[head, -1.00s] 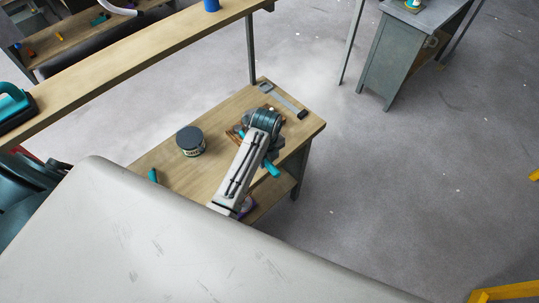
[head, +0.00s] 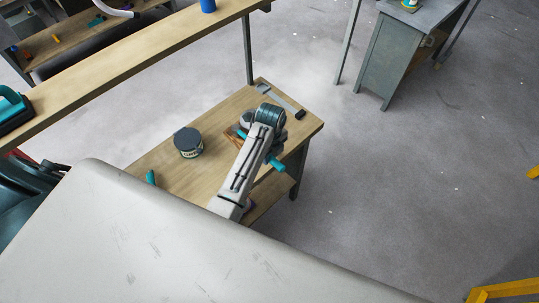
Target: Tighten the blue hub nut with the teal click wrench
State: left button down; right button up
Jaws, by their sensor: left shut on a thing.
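My left arm reaches over the small wooden bench, and its gripper (head: 266,151) is mostly hidden beneath my own wrist. A teal bar, which looks like the click wrench (head: 276,165), sticks out to the lower right of the wrist. The left gripper is shut on it. Another bit of teal shows on the upper left side of the wrist, by a brown block-like thing (head: 232,133). The blue hub nut cannot be made out; the wrist covers that area. My right gripper is not in view.
A dark-lidded jar (head: 188,142) stands left of my arm on the bench (head: 205,170). A grey caliper-like tool (head: 281,101) lies at the bench's far corner. A long wooden shelf (head: 130,67) crosses the upper left.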

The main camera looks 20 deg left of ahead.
pick_arm(q)
jog(key=shift+r, duration=0.35)
jog(key=shift+r, duration=2.2)
jog(key=shift+f, duration=0.1)
